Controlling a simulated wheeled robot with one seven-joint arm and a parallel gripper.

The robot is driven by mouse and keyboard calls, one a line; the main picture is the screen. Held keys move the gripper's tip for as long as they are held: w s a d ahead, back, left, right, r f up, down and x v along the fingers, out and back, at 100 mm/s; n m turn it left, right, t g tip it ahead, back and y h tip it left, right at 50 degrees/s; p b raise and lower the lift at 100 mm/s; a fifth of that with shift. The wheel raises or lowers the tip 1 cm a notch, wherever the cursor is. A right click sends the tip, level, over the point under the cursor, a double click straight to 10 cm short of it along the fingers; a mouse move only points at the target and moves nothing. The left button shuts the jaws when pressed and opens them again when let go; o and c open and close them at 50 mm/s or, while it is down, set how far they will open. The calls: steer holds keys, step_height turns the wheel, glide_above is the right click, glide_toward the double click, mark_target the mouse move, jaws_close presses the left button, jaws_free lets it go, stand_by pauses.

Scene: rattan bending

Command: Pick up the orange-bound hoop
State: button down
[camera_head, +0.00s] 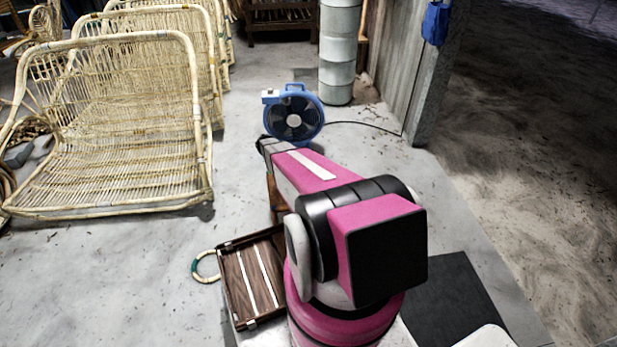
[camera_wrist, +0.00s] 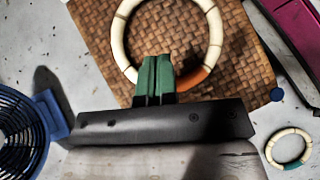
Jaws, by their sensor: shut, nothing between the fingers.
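The orange-bound hoop (camera_wrist: 119,38) is a cream segmented ring with an orange binding at its lower right. In the wrist view it lies on a brown woven surface (camera_wrist: 90,28), its upper part cut off by the frame. My gripper (camera_wrist: 156,62) has green fingertips, shut together and empty. The fingertips cover the hoop's lower edge in the picture, left of the orange binding; I cannot tell their height above it. In the head view my arm hides the orange-bound hoop and most of the gripper.
A second, teal-bound hoop (camera_wrist: 289,148) lies at the lower right of the wrist view; a green-bound one (camera_head: 204,267) shows beside a slatted wooden tray (camera_head: 236,290). A blue fan (camera_head: 294,114) stands beyond my arm. Rattan chairs (camera_head: 110,120) stand left, with clear floor between.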

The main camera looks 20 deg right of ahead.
steer(key=shift+s+d+f, duration=0.15)
steer(key=shift+s+f, duration=0.1)
steer(key=shift+f, duration=0.1)
steer(key=x, duration=0.8)
steer(key=shift+s+d+f, duration=0.15)
steer(key=shift+f, duration=0.15)
steer(key=shift+s+d+r, duration=0.1)
steer(key=shift+s+d, duration=0.6)
steer(key=shift+d, duration=0.25)
steer(key=shift+s+d, duration=0.35)
steer(key=shift+d, duration=0.3)
steer(key=shift+s+d, duration=0.5)
steer(key=shift+d, duration=0.25)
steer(key=shift+s+d, duration=0.5)
steer(key=shift+d, duration=0.25)
steer(key=shift+s+d, duration=0.5)
steer(key=shift+d, duration=0.2)
